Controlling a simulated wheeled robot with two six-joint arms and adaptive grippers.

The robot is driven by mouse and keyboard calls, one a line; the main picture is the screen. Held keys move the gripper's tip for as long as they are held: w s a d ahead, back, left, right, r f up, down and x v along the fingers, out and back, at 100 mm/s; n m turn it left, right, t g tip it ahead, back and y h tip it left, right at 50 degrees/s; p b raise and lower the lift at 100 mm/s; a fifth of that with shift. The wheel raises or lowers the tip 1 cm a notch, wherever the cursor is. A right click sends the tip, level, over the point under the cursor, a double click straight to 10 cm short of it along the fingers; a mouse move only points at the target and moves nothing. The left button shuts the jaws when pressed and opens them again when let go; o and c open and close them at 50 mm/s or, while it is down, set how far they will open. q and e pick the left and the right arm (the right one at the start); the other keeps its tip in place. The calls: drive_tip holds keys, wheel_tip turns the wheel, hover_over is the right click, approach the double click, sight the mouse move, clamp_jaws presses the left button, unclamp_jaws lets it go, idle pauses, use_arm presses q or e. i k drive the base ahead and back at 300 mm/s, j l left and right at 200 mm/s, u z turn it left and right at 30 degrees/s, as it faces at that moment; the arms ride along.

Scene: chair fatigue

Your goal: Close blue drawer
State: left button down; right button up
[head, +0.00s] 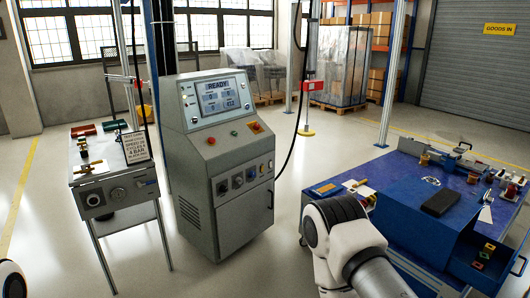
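The blue drawer (458,268) is pulled out at the right-hand end of the blue workbench (400,178). Several small coloured pieces (484,254), red, green and yellow, lie inside it. A pale metal handle (519,265) shows at the drawer's outer side, close to the picture's right edge. My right arm's white and grey links cross the lower middle, in front of the bench's left part, apart from the drawer in the picture. A bit of my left arm shows in the bottom left corner. Neither gripper is in view.
A grey control cabinet (222,165) with a lit screen stands left of centre. A small metal test table (112,180) is further left. On the bench lie a black block (440,203) and several small fittings. The floor between cabinet and bench is clear.

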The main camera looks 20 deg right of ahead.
sight(489, 282)
drive_tip(key=i+z, duration=0.45)
drive_tip(key=i, duration=0.15)
drive_tip(key=i+j+z, duration=0.25)
drive_tip(key=i+z, duration=0.2)
drive_tip(key=i+l+z, duration=0.1)
drive_tip(key=z, duration=0.35)
drive_tip(key=i+z, duration=0.55)
drive_tip(key=z, duration=0.3)
drive_tip(key=i+j+z, duration=0.1)
drive_tip(key=z, duration=0.35)
drive_tip(key=i+j+z, duration=0.2)
drive_tip(key=z, duration=0.2)
drive_tip(key=i+j+z, duration=0.2)
drive_tip(key=z, duration=0.25)
drive_tip(key=i+j+z, duration=0.1)
drive_tip(key=j+z, duration=0.3)
drive_tip(key=i+j+z, duration=0.4)
drive_tip(key=j+z, duration=0.15)
drive_tip(key=i+j+z, duration=0.25)
drive_tip(key=j, duration=0.15)
drive_tip(key=k, duration=0.1)
